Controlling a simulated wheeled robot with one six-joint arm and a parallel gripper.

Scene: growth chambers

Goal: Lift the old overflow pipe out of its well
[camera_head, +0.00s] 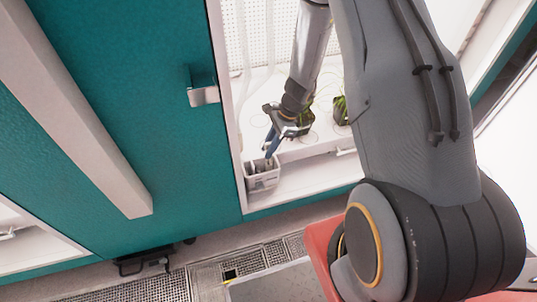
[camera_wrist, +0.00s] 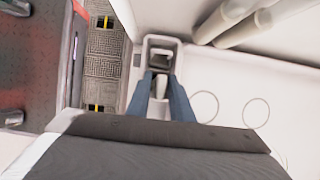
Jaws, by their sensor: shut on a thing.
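The well is a small pale grey box (camera_head: 262,182) at the front left corner of the open chamber's white floor. It also shows in the wrist view as an open rectangular well (camera_wrist: 148,45). My gripper (camera_head: 270,156) reaches down into the top of this well. In the wrist view its blue fingers (camera_wrist: 162,78) are closed on a pale overflow pipe (camera_wrist: 161,84). The pipe's lower part is hidden inside the well, so I cannot tell how far it is seated. Another pale piece (camera_wrist: 161,54) shows inside the well beyond the fingertips.
Potted green plants (camera_head: 341,108) stand in the chamber, close to my arm. White tubes (camera_wrist: 225,20) run beside the well. A teal door panel (camera_head: 130,100) with a latch (camera_head: 204,96) borders the opening on the left. Floor grating (camera_head: 262,258) lies below.

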